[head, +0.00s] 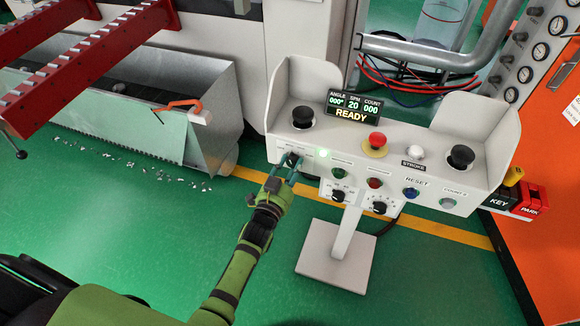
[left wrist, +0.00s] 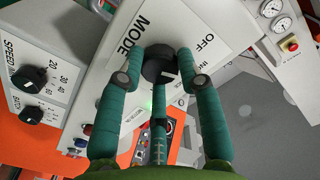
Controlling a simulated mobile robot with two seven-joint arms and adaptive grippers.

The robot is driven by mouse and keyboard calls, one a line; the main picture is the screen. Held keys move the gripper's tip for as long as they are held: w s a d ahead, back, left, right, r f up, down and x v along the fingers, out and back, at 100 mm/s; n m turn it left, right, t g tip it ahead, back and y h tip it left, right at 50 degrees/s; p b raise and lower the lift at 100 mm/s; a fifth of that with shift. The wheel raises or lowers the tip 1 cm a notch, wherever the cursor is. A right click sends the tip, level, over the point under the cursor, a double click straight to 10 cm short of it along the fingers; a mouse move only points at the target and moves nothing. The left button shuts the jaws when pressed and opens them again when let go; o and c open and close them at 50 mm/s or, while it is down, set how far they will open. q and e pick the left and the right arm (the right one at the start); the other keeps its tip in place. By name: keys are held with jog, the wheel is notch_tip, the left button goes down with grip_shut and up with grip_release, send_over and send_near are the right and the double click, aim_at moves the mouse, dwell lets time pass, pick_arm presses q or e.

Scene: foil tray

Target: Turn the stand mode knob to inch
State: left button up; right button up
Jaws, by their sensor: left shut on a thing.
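The control stand (head: 345,225) is a white console on a post and foot plate. The black mode knob (left wrist: 159,66) sits on its front face under the label MODE in the left wrist view. OFF and part of a second word starting with IN show to its right. My left gripper (left wrist: 166,72), green with teal fingers, is shut on the knob, with fingers on both sides of it. In the head view, my left gripper (head: 285,168) reaches the left end of the console front and mostly hides the knob. The knob's pointer direction cannot be told. My right gripper is not in view.
The console top has a READY display (head: 352,107), a red mushroom button (head: 377,140) and two black palm buttons in side shields. Other knobs (head: 338,195) and lit buttons sit beside my gripper. A scrap bin (head: 205,115) stands left.

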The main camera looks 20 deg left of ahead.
pick_arm(q)
jog(key=shift+w+r, duration=0.1)
jog(key=shift+r, duration=0.15)
jog(key=o, duration=1.1)
jog(key=shift+o, duration=0.2)
jog(key=shift+f, duration=0.15)
jog(key=shift+s+f, duration=0.1)
jog(key=shift+s, duration=0.4)
jog(key=s, duration=1.1)
jog(key=shift+a+r, duration=0.25)
jog(key=shift+a, duration=0.1)
